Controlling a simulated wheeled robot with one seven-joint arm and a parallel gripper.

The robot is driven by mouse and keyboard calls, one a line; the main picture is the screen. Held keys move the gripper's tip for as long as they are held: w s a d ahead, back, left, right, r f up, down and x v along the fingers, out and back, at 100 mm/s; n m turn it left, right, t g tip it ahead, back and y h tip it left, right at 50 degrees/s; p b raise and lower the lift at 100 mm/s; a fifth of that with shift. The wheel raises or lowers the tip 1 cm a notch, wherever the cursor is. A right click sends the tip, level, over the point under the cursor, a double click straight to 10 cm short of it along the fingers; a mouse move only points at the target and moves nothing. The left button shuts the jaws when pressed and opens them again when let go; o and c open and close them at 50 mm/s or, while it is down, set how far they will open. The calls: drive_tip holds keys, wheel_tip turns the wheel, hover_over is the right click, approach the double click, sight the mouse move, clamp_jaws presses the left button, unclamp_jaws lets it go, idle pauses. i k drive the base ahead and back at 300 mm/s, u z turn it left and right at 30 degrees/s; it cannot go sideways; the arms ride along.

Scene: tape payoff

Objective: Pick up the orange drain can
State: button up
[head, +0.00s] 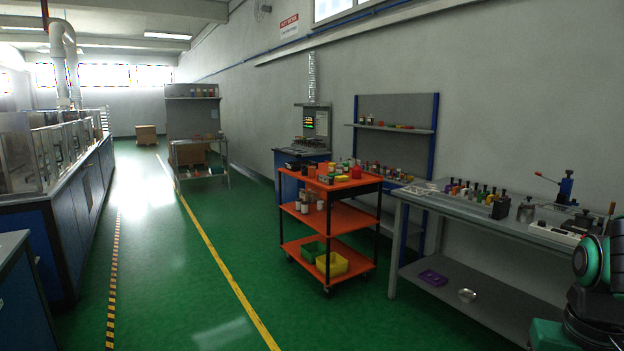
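I cannot pick out the orange drain can for certain. The top of an orange cart (330,184) in the middle holds several small items in orange, red, green and dark colours. They are too small and crowded to tell whether one is the can. My gripper is not in view; only a dark and green part of my arm shows at the lower right edge.
A grey workbench (480,219) with many small tools runs along the right wall, close to the cart. A long blue-fronted bench (60,225) stands on the left. The green floor between them is clear, with a yellow line.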

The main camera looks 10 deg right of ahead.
sight(311, 170)
drive_tip(key=u, duration=0.25)
drive_tip(key=i, duration=1)
drive_tip(key=u, duration=0.35)
drive_tip(key=i, duration=2.35)
drive_tip(key=z, duration=0.75)
drive_tip(key=i, duration=1.15)
drive_tip(key=z, duration=0.95)
drive_tip(key=i, duration=0.65)
drive_tip(key=z, duration=0.25)
